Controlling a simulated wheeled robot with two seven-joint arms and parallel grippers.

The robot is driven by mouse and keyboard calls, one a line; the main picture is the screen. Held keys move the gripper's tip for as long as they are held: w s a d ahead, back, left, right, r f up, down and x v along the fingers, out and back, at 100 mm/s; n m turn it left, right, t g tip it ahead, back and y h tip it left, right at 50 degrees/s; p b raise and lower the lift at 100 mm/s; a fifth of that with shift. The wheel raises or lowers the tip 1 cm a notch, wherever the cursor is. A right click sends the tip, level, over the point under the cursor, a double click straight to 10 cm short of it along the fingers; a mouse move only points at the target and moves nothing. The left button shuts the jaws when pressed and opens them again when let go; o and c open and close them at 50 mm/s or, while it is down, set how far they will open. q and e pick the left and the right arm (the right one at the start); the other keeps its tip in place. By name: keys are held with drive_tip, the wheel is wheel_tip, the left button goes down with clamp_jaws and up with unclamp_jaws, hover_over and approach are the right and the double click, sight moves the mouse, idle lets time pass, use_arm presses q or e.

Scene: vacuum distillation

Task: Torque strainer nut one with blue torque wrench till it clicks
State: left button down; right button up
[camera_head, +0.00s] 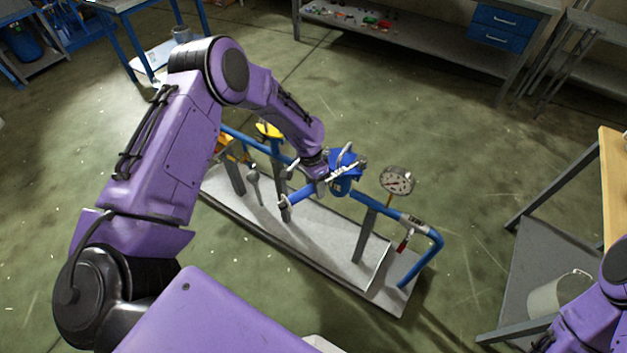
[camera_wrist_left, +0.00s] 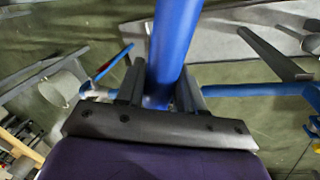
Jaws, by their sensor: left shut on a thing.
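My left gripper (camera_head: 320,182) is over the pipe rig, beside the blue strainer body (camera_head: 343,168). It is shut on a blue bar-like handle, which I take for the blue torque wrench (camera_head: 300,195). The handle slopes down to the left in the head view. In the left wrist view the blue handle (camera_wrist_left: 175,45) runs up between the fingers of my left gripper (camera_wrist_left: 160,88). Bright metal parts show at the strainer, but strainer nut one is too small and covered to make out. I cannot tell whether the wrench head sits on it. My right gripper is out of the picture.
The blue pipe (camera_head: 385,208) runs along a grey base plate (camera_head: 330,253) on the floor. A pressure gauge (camera_head: 397,180), a red-handled valve (camera_head: 404,243) and a yellow handwheel (camera_head: 268,130) are on the rig. A bench with a bucket (camera_head: 560,297) stands at right. Floor around is mostly clear.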

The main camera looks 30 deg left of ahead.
use_arm(q)
drive_tip(key=w+d+n+t+p, duration=0.2)
drive_tip(key=d+n, duration=1)
drive_tip(key=d, duration=0.6)
drive_tip(key=shift+d+n+t+p, duration=0.2)
drive_tip(key=shift+n+t+p, duration=0.1)
drive_tip(key=shift+p, duration=0.25)
